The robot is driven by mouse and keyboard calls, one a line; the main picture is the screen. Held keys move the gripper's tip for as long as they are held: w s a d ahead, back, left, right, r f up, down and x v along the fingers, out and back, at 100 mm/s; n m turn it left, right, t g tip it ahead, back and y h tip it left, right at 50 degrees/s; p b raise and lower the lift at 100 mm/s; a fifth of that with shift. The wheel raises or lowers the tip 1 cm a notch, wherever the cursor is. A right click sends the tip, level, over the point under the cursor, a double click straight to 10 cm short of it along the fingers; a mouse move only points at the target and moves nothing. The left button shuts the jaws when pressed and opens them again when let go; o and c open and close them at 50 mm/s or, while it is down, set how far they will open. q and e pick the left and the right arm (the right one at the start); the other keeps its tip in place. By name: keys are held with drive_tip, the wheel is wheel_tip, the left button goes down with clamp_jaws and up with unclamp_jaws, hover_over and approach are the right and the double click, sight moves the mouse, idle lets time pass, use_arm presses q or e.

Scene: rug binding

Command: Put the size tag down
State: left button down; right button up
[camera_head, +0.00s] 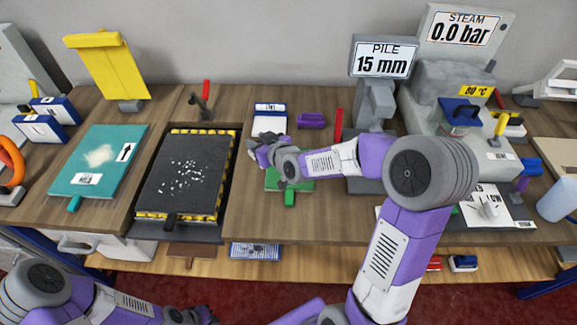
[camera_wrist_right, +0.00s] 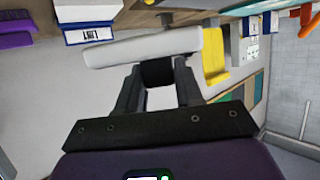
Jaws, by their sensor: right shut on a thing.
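My right gripper (camera_head: 262,150) is over the middle of the bench, above a green handled pad (camera_head: 290,183). In the wrist view its fingers (camera_wrist_right: 158,88) are shut on a dark block joined to a pale, flat plate, seen nearly edge-on, which I take as the size tag (camera_wrist_right: 145,47). In the head view a white face (camera_head: 268,125) just beyond the gripper looks like the same tag; any marking on it is unreadable. My left gripper (camera_head: 190,316) is low at the bottom edge, in front of the bench; its fingers are too small and cut off to read.
A blue-and-white labelled box (camera_head: 270,108) and a purple block (camera_head: 311,120) stand behind the right gripper. A black tray (camera_head: 185,175) with white bits and a teal board (camera_head: 100,160) lie left. A pile gauge (camera_head: 383,62) and steam machine (camera_head: 462,80) stand right.

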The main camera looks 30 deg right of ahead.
drive_tip(key=s+d+r+n+y+p, duration=0.1)
drive_tip(key=s+d+r+p, duration=0.15)
drive_tip(key=d, duration=0.35)
drive_tip(key=f+b, duration=0.1)
drive_tip(key=f, duration=0.1)
drive_tip(key=f+b, duration=0.1)
drive_tip(key=f, duration=0.1)
drive_tip(key=f+b, duration=0.1)
drive_tip(key=f, duration=0.1)
drive_tip(key=shift+s+d+f, duration=0.2)
drive_tip(key=shift+d+f, duration=0.05)
drive_tip(key=shift+d, duration=0.1)
drive_tip(key=shift+f+b, duration=0.9)
drive_tip(key=shift+f, duration=1.5)
drive_tip(key=shift+r, duration=0.1)
drive_tip(key=shift+f, duration=0.2)
drive_tip(key=o, duration=1)
